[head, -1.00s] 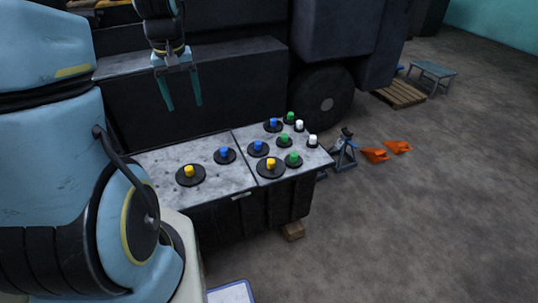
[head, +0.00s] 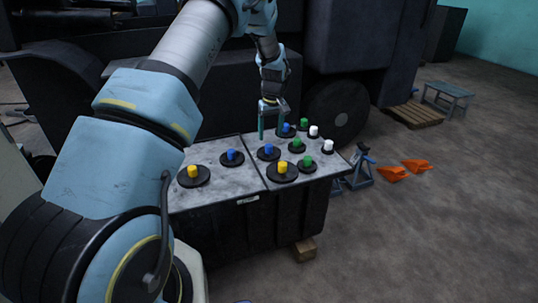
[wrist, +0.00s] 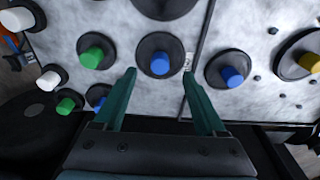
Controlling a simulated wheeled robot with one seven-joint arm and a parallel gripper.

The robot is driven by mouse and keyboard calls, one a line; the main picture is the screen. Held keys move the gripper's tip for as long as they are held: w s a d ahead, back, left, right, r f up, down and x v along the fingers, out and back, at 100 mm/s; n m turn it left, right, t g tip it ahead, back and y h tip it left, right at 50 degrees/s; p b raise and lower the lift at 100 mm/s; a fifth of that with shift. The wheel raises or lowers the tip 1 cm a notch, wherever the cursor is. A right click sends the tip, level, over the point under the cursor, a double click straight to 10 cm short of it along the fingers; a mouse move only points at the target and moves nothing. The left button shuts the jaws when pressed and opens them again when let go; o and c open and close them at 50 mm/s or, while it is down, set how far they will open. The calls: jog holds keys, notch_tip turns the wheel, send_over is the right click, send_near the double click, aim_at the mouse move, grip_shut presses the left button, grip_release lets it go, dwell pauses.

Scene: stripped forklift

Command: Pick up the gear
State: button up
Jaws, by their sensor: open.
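Several gears, dark round discs with coloured upright knobs, stand on a grey two-part top (head: 218,185). My gripper (head: 271,127) is open and empty, pointing down above the right part's back edge. In the wrist view, my fingertips (wrist: 159,75) lie either side of a blue-knobbed gear (wrist: 160,63); it also shows in the head view (head: 269,152). Whether the fingers are down at its height I cannot tell. Beside it are a green-knobbed gear (head: 297,145), a large yellow-knobbed gear (head: 282,169) and, across the seam, another blue-knobbed gear (head: 231,157).
Another yellow-knobbed gear (head: 194,174) is at the left. Small white-knobbed gears (head: 328,147) stand at the right edge. The dark forklift body rises close behind the top. A jack stand (head: 361,166) and orange pieces (head: 391,174) lie on the floor to the right.

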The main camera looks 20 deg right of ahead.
aim_at(269, 145)
jog(key=f, duration=0.2)
jog(key=w+f, duration=0.1)
jog(key=f, duration=0.3)
jog(key=shift+w+f, duration=0.25)
jog(key=shift+a, duration=0.1)
jog(key=shift+c, duration=0.2)
jog(key=shift+r, duration=0.1)
grip_shut()
